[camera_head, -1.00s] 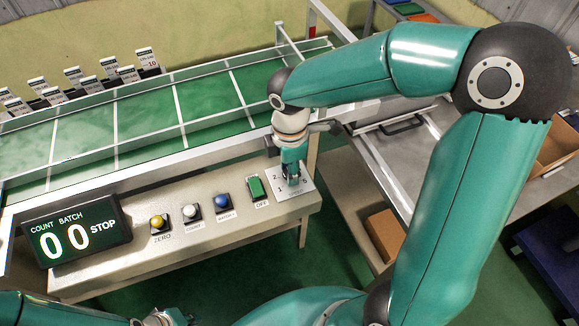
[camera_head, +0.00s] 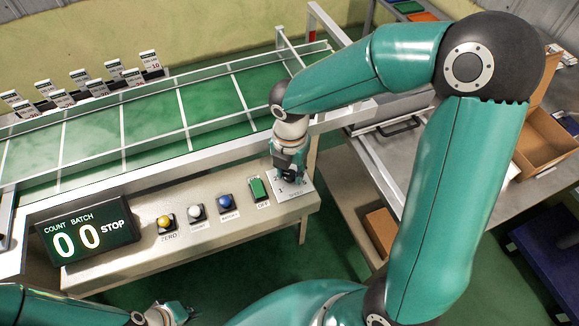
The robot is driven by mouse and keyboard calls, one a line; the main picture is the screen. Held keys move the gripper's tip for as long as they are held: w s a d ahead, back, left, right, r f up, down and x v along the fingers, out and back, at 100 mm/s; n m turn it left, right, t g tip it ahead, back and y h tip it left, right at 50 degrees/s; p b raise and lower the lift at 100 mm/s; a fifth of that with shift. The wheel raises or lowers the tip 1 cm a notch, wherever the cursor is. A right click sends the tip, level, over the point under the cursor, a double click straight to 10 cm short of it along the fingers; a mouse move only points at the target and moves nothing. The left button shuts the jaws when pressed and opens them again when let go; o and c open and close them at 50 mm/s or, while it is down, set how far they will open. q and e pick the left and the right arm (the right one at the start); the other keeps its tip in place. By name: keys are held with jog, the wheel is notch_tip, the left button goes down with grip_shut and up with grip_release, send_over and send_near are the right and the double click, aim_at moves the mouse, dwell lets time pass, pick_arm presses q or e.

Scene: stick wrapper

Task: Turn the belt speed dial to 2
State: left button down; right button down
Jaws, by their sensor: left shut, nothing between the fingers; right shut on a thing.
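The belt speed dial's white plate (camera_head: 299,187) is at the right end of the control panel, with the digits 1 and 2 partly visible beside my gripper. My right gripper (camera_head: 288,176) points down onto the dial and is shut on its knob. The gripper hides most of the knob and its pointer, so I cannot tell the setting. My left gripper (camera_head: 172,314) is at the bottom edge, shut and empty, well away from the panel.
The panel (camera_head: 265,212) carries a green OFF switch (camera_head: 258,189), a blue button (camera_head: 225,202), a white button (camera_head: 196,212) and a yellow ZERO button (camera_head: 165,221). The display (camera_head: 80,233) reads 00 and STOP. A green conveyor belt (camera_head: 150,115) runs behind.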

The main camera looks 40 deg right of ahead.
aim_at(290, 174)
jog(key=shift+w+r+n, duration=0.1)
jog(key=shift+n, duration=0.6)
jog(key=shift+p, duration=0.3)
jog(key=c, duration=0.8)
grip_release()
notch_tip(290, 174, up, 12)
jog(key=shift+f, duration=0.1)
